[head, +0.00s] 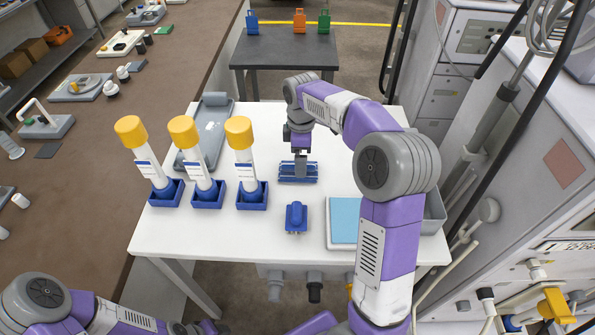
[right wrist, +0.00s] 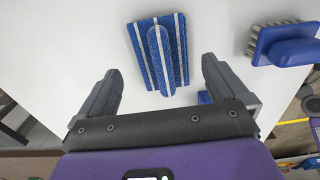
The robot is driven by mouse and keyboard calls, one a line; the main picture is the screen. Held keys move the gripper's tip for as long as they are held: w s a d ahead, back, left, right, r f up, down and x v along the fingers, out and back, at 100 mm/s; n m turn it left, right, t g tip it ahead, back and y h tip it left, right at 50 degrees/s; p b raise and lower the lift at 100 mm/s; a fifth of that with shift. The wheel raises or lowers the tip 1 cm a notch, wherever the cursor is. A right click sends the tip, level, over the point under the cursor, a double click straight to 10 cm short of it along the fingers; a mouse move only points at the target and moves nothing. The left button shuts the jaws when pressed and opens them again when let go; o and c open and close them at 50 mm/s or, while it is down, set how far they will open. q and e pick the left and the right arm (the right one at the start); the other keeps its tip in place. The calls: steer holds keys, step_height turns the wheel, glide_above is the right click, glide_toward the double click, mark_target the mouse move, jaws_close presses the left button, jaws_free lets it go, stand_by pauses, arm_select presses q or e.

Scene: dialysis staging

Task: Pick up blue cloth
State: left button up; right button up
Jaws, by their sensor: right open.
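The blue cloth (head: 298,178) is a folded blue bundle with white stripes, lying on the white table right of the yellow-capped bottles. In the right wrist view the cloth (right wrist: 145,62) lies ahead, between the lines of the two fingers. My right gripper (head: 300,157) points down over the cloth, and its fingers are apart with nothing held (right wrist: 160,68). Whether the fingertips touch the cloth I cannot tell. My left arm shows at the bottom left of the head view; its gripper is out of view.
Several yellow-capped bottles (head: 245,165) stand in blue holders to the left. A blue brush (head: 296,216) lies just in front of the cloth, and a light blue pad (head: 343,218) lies to the right. A grey tray (head: 215,105) is behind the bottles.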

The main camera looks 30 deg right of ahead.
steer(key=f+b, duration=0.1)
steer(key=f, duration=0.1)
steer(key=f+b, duration=0.1)
steer(key=f, duration=0.1)
steer(key=shift+s+a+f, duration=0.1)
steer(key=shift+a+f, duration=0.1)
steer(key=shift+f, duration=0.1)
steer(key=c, duration=1.1)
steer(key=shift+o, duration=0.2)
step_height(320, 180, up, 10)
steer(key=p, duration=0.4)
steer(key=shift+r, duration=0.1)
